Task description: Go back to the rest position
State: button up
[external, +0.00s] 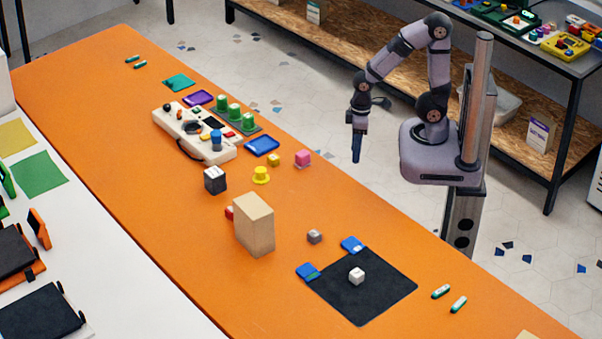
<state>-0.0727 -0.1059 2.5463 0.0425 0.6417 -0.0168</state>
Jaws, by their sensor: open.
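My gripper (356,150) hangs pointing down at the right edge of the orange table (120,170), above the tabletop and apart from every object. It looks empty, and the jaws are seen nearly edge-on. My arm is bent, with its elbow high above its base on the right.
A tan box (254,224) stands mid-table. A black mat (390,288) holds a white cube (356,276); a grey cube (314,236) is nearby. A beige console (180,130), dark cube (215,180) and yellow piece (261,176) lie left. Bare table separates them.

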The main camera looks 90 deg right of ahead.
jog(key=shift+s+d+r+m+g, duration=0.15)
jog(key=shift+s+d+m+g, duration=0.2)
jog(key=shift+s+d, duration=0.8)
jog(key=shift+w+d, duration=0.1)
jog(key=shift+w, duration=0.1)
notch_tip(320, 180, up, 8)
jog(key=p, duration=0.7)
jog(key=shift+p, duration=0.35)
